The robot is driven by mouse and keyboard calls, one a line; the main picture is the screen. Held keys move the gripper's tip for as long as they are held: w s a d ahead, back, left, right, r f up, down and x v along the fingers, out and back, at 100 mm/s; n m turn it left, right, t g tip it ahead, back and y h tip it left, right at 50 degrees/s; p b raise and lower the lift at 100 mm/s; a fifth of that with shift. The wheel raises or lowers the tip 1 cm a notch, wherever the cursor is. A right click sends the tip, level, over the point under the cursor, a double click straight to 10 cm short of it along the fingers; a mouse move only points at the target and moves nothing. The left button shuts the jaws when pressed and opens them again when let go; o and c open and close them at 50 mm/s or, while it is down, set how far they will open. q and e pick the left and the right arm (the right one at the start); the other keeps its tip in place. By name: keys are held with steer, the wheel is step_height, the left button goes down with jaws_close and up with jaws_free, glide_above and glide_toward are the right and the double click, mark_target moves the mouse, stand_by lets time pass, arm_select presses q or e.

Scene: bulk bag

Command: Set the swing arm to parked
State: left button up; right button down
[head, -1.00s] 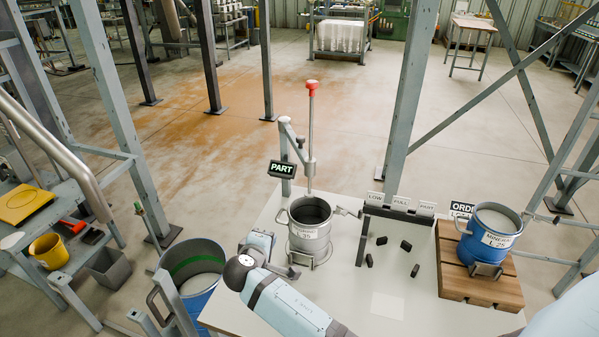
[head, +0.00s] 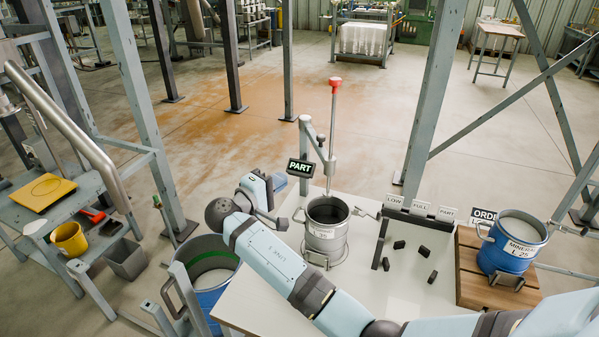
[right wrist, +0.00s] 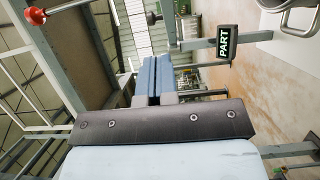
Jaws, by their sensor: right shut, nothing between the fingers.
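The swing arm (head: 313,133) is a grey arm on a post behind the table, carrying an upright rod with a red knob (head: 335,82). The rod stands by the back rim of the silver pot (head: 327,232). The red knob also shows in the right wrist view (right wrist: 35,15). A black sign (head: 300,168) reading PART hangs on the post and shows in the right wrist view (right wrist: 224,43). My right gripper (head: 280,181) is left of the post, apart from it; its blue fingers (right wrist: 155,75) are together and empty. My left gripper is not in view.
A blue pot (head: 510,246) stands on a wooden pallet (head: 470,265) at the right. A rack with LOW, FULL and PART labels (head: 420,208) and several black blocks are on the table. A blue drum (head: 212,280) and steel frame posts stand at the left.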

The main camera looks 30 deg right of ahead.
steer(key=d+p, duration=0.3)
steer(key=d, duration=0.9)
steer(key=shift+w+d, duration=0.15)
steer(key=shift+w, duration=0.25)
